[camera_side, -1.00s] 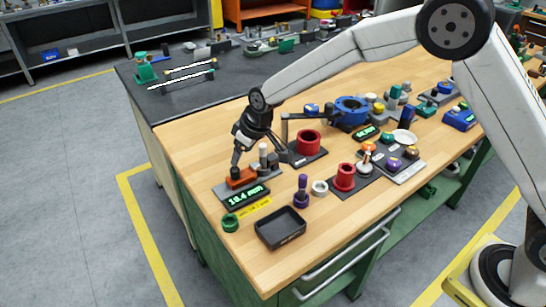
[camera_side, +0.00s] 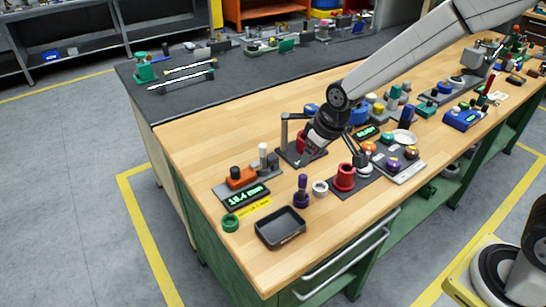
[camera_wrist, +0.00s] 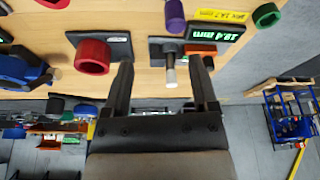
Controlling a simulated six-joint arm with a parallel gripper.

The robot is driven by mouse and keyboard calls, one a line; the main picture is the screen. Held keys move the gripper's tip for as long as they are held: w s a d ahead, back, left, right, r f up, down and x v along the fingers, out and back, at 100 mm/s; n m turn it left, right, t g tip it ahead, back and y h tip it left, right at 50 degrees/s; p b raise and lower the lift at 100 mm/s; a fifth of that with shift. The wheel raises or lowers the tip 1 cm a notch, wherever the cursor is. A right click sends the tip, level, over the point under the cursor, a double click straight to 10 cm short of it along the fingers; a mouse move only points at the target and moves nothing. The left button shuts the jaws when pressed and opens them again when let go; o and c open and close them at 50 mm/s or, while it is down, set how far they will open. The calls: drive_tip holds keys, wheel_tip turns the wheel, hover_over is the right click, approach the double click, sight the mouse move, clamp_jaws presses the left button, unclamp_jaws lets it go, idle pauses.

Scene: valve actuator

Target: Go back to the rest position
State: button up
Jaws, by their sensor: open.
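My gripper (camera_side: 335,160) is open and empty in the side view, above the middle of the bench near a red ring on a dark plate. In the wrist view the two dark fingers (camera_wrist: 163,62) stand wide apart with nothing held. The valve unit, with an orange block (camera_side: 241,178) and a green-lit display reading 18.4 mm (camera_side: 247,195), sits on the bench left of my gripper, clear of it. A pale-capped grey post (camera_side: 263,157) stands upright on it; the post (camera_wrist: 169,68) shows between the fingers in the wrist view, farther off.
A red cup (camera_side: 345,177), a purple peg (camera_side: 302,192), a black tray (camera_side: 281,228) and a green ring (camera_side: 230,222) stand along the front. Several coloured buttons (camera_side: 392,163) and fixtures crowd the right. The bench's left part (camera_side: 200,135) is bare.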

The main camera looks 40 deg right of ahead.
drive_tip(key=s+d+m, duration=0.1)
drive_tip(key=s+d, duration=0.2)
drive_tip(key=s, duration=0.4)
drive_tip(key=s+d+m+g, duration=0.1)
drive_tip(key=s+d, duration=0.2)
drive_tip(key=s, duration=0.4)
drive_tip(key=shift+s+d+f+h, duration=0.2)
drive_tip(key=shift+s+f+h, duration=0.2)
drive_tip(key=shift+f, duration=0.05)
